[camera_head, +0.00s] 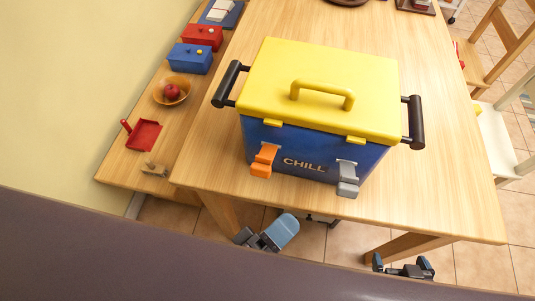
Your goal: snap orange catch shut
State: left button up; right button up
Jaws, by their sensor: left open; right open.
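A blue cooler (305,155) marked CHILL stands on the wooden table with its yellow lid (270,75) down. The orange catch (263,161) is on the front face at the left, below a yellow tab, and its lower part juts outward. A grey catch (347,180) is on the front at the right and also juts outward. My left gripper (242,237) is open and empty, below the table's front edge, under the orange catch. My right gripper (402,264) is open and empty, low at the bottom right, apart from the cooler.
The wooden table (440,190) is clear to the right of the cooler. A side bench at left holds a bowl (183,83) with a red fruit, a red dustpan (143,135), and red and blue boxes. Chairs stand at right. The table's front edge lies above both grippers.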

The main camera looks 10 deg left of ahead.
pick_arm(q)
notch_tip(320, 180, up, 3)
jog(key=s+a+n+t+y, duration=0.1)
jog(key=s+n+t+y, duration=0.2)
jog(key=n, duration=1)
jog(key=n+t+y, duration=0.3)
jog(key=n+y, duration=0.5)
jog(key=n, duration=0.6)
send_near(260, 176)
jog(key=w, duration=0.2)
jog(key=p+x, duration=0.1)
jog(key=x, duration=0.9)
jog(key=shift+w+r, duration=0.2)
jog(key=shift+w, duration=0.05)
pick_arm(e)
jog(key=shift+a+r, duration=0.25)
jog(key=shift+r, duration=0.45)
pick_arm(q)
jog(key=shift+c, duration=0.2)
pick_arm(e)
jog(key=shift+w, duration=0.1)
pick_arm(q)
grip_shut()
pick_arm(e)
jog(key=shift+w+r, duration=0.3)
